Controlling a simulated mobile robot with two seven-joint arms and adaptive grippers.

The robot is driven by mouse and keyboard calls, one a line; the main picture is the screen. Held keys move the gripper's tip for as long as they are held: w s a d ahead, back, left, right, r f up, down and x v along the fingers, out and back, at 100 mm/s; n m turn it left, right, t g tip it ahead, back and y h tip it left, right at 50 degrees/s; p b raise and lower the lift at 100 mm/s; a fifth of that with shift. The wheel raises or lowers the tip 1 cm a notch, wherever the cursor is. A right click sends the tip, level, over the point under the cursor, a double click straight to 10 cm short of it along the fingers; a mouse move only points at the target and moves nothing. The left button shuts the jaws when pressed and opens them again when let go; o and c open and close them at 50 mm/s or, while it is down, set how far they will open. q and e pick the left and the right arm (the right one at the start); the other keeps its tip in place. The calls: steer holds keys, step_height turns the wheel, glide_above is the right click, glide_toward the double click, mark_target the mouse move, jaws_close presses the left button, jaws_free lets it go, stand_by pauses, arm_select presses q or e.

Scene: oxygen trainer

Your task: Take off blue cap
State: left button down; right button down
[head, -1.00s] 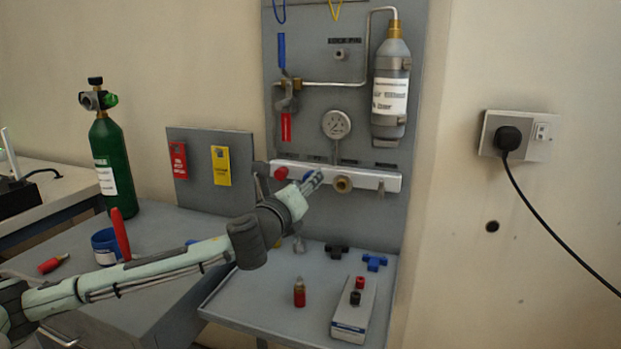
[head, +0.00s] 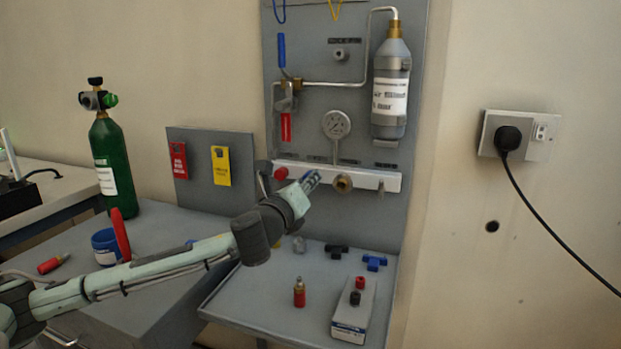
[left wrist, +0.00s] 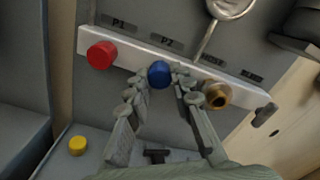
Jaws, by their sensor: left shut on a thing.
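The blue cap (left wrist: 159,73) is at the white manifold bar, below the P2 label, in the left wrist view. My left gripper (left wrist: 163,75) is shut on it, with a finger on each side. In the head view my left gripper (head: 313,179) is at the bar and mostly hides the cap. I cannot tell whether the cap still touches its port. A red cap (left wrist: 101,55) sits to its left on the bar, and a brass fitting (left wrist: 217,95) to its right. My right gripper is not in view.
The white manifold bar (head: 377,180) runs across the grey panel under a gauge (head: 336,124). The shelf below holds a red-bodied fitting (head: 299,292), a small box (head: 354,312) and blue and black tees. A green cylinder (head: 113,165) stands at the left.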

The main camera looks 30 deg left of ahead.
arm_select(q)
steer(key=n, duration=0.3)
steer(key=shift+n, duration=0.3)
steer(key=shift+b, duration=0.3)
steer(key=shift+n, duration=3.4)
